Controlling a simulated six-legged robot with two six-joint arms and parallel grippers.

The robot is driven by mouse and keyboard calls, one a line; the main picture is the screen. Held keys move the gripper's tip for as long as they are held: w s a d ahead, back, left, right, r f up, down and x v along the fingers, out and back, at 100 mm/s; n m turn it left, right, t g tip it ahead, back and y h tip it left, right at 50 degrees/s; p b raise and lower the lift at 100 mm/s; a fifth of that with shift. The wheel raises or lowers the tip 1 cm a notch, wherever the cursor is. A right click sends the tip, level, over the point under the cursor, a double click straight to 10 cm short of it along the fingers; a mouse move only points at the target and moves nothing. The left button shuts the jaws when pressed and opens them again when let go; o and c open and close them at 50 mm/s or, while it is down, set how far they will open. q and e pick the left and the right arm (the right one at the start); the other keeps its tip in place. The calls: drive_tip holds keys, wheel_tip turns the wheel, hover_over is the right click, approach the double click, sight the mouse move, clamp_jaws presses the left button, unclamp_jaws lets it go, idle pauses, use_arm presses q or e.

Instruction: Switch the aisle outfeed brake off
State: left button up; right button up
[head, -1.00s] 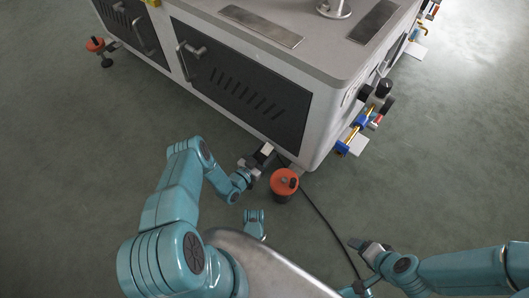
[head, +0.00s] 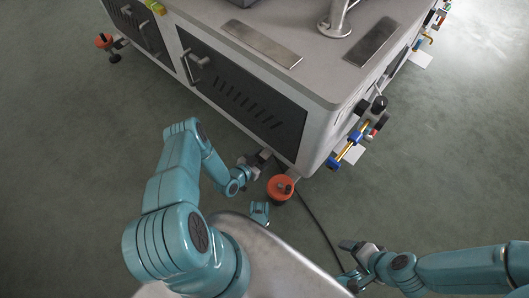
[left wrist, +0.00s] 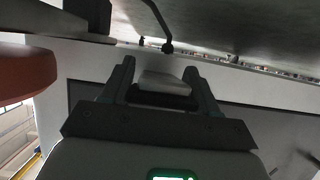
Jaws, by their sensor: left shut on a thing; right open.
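My left gripper (head: 257,160) is low by the near corner of the machine cabinet, just beyond the orange round foot. In the left wrist view its two fingers are shut on a pale grey block (left wrist: 165,82) with a dark underside, close to the cabinet's lower edge. I cannot tell whether this block is the aisle outfeed brake's handle, and no label is readable. In the head view the block is mostly hidden by the gripper. My right gripper (head: 346,246) is open and empty above the floor at the lower right.
The orange foot (head: 280,186) stands beside my left gripper. A dark cable (head: 321,232) runs over the floor between my arms. The cabinet (head: 315,125) carries blue and yellow fittings (head: 346,150) on its right side. The floor farther right is clear.

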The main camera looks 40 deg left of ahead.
use_arm(q)
drive_tip(key=shift+w+a+r, duration=0.1)
drive_tip(key=shift+w+r, duration=0.1)
drive_tip(key=shift+r, duration=0.3)
drive_tip(key=shift+f+g, duration=0.1)
drive_tip(key=shift+g, duration=0.3)
use_arm(e)
drive_tip(key=shift+a+r, duration=0.1)
drive_tip(key=shift+r, duration=0.35)
use_arm(q)
drive_tip(key=shift+s, duration=0.1)
use_arm(e)
drive_tip(key=shift+s, duration=0.1)
use_arm(q)
drive_tip(key=o, duration=1.4)
drive_tip(key=shift+s, duration=0.1)
use_arm(e)
drive_tip(key=shift+s, duration=0.1)
